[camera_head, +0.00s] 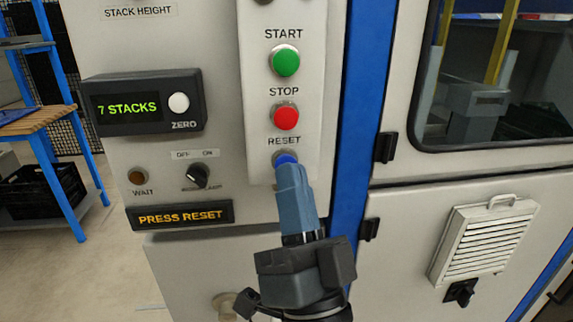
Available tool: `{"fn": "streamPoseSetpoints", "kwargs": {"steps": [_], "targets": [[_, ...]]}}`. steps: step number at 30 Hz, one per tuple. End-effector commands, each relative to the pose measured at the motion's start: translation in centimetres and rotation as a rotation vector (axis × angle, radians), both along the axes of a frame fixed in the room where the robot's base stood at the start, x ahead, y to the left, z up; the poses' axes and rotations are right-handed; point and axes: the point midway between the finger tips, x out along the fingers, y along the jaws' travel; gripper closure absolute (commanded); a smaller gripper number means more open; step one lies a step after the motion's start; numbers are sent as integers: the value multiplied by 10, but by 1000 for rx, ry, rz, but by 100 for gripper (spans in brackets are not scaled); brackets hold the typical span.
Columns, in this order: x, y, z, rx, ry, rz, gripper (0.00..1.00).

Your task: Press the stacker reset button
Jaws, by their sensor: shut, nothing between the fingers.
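The blue reset button (285,158) sits under the RESET label, at the bottom of a light strip of buttons on the machine panel. My gripper (289,170) is shut and empty, its blue-grey fingers pointing up at the reset button. The fingertips overlap the button's lower part in the picture. I cannot tell whether they touch it. An amber display (180,216) at lower left reads PRESS RESET.
Above are the red stop button (286,117) and the green start button (285,62). To the left are a counter (143,103) reading 7 STACKS, a rotary switch (197,176) and a wait lamp (138,177). A vent (483,241) is at right.

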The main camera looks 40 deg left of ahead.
Motion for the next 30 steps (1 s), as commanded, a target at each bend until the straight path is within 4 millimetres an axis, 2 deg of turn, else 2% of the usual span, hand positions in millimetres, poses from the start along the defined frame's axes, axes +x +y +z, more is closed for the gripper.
{"fn": "streamPoseSetpoints", "kwargs": {"steps": [30], "targets": [[5,6,0,0,0,-2,100]]}}
